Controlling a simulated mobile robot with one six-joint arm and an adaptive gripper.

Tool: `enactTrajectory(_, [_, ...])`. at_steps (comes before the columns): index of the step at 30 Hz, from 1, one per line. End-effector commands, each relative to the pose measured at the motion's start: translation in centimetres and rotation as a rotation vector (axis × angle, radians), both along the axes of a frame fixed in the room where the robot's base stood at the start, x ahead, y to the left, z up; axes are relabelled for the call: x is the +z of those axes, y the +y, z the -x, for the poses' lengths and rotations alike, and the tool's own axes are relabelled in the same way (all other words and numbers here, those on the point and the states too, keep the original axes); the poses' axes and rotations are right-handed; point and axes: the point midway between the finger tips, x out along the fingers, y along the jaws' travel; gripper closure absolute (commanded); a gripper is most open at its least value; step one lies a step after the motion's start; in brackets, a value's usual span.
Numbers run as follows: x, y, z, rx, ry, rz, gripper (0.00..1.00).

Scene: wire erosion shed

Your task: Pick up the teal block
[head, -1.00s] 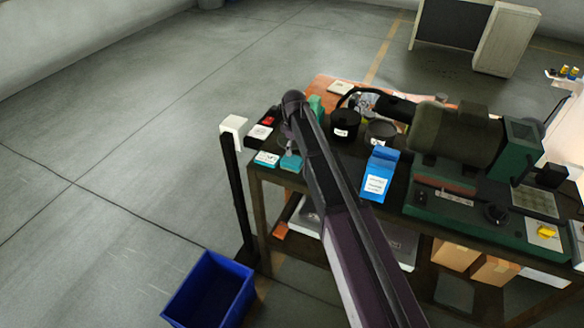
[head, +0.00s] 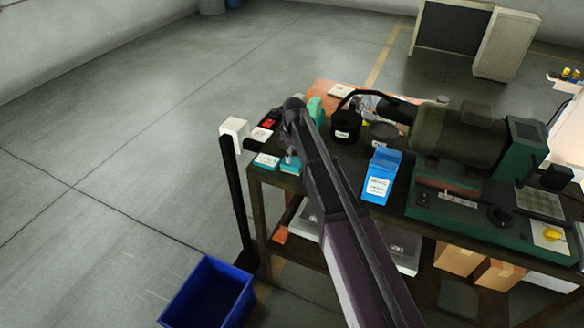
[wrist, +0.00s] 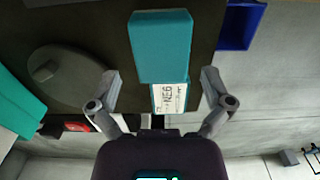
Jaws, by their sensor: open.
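The teal block (wrist: 162,45) is in the upper middle of the wrist view, with a plain teal top. In the head view the teal block (head: 290,166) sits near the table's left front corner, partly covered by my gripper. My gripper (wrist: 160,76) is open and empty, one finger on each side of the line to the block. The block appears just ahead of the fingertips, and I see no contact. In the head view my gripper is mostly hidden behind my arm.
A teal box with a white label (wrist: 170,97) lies close beside the block. A dark round lidded thing (wrist: 70,75) and a green thing (wrist: 15,105) are to the left. A white-topped post (head: 233,128) and a blue bin (head: 210,290) stand off the table's left end.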

Motion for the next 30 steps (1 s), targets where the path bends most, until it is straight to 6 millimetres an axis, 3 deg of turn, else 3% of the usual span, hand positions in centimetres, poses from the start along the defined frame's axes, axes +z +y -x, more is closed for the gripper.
enactTrajectory(12, [-3.5,0.2,0.0,0.0,0.0,0.0,0.0])
enactTrajectory(30, [-3.9,0.2,0.0,0.0,0.0,0.0,0.0])
